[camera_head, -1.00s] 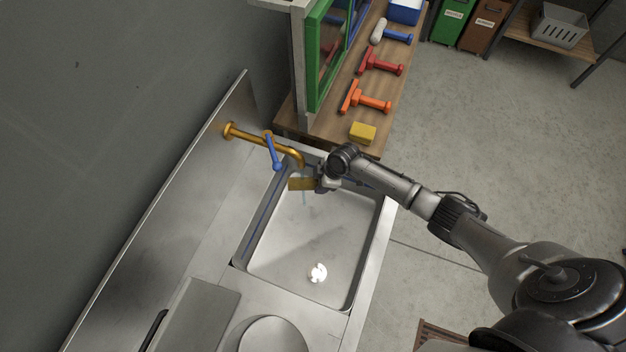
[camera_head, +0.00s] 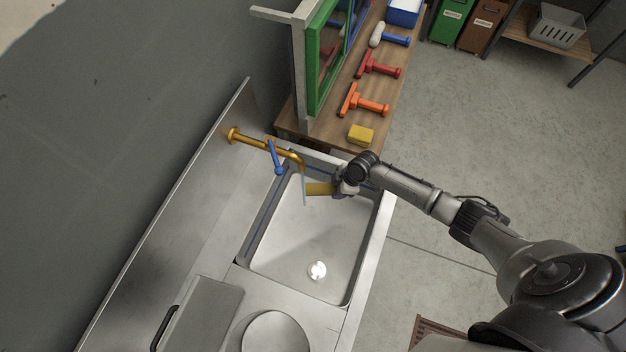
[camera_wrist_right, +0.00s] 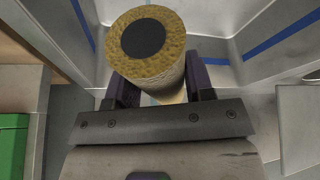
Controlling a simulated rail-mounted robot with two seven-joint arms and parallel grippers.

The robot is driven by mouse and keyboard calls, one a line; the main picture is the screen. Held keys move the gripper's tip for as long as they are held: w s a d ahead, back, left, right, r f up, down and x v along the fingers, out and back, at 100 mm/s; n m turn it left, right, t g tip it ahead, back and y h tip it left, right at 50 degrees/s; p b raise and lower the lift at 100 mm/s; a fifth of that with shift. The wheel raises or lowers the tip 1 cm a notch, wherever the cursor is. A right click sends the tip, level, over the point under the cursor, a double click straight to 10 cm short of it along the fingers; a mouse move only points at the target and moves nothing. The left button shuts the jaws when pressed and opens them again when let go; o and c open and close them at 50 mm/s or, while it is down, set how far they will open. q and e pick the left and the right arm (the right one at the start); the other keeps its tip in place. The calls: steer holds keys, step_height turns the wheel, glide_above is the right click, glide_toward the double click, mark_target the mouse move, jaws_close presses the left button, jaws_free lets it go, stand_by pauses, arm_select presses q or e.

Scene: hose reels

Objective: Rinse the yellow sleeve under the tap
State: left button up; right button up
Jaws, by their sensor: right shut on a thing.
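The yellow sleeve (camera_head: 320,189) is held by my right gripper (camera_head: 342,187) over the far part of the sink basin (camera_head: 310,235). In the right wrist view the sleeve (camera_wrist_right: 150,48) is a speckled yellow roller with a dark round end, between the two fingers of my gripper (camera_wrist_right: 160,92). The brass tap (camera_head: 290,152) has a blue lever (camera_head: 276,158). A thin pale blue stream of water (camera_head: 305,188) falls from its spout, at the left end of the sleeve; I cannot tell whether it touches the sleeve. My left gripper is not in view.
A wooden bench (camera_head: 345,145) beyond the sink holds a yellow block (camera_head: 360,134), an orange tool (camera_head: 362,102), a red tool (camera_head: 378,66) and a green-framed screen (camera_head: 318,75). A round plate (camera_head: 275,333) lies on the near counter. The basin's middle is clear.

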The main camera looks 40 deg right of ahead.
steer(key=shift+s+d+r+p, duration=0.3)
steer(key=shift+s+d+p, duration=0.2)
steer(key=shift+s, duration=0.25)
steer(key=shift+s+d+r+p, duration=0.3)
steer(key=shift+s+d+p, duration=0.15)
steer(key=shift+s, duration=0.25)
steer(key=shift+s+d, duration=0.1)
steer(key=shift+s, duration=0.05)
stand_by(0.3)
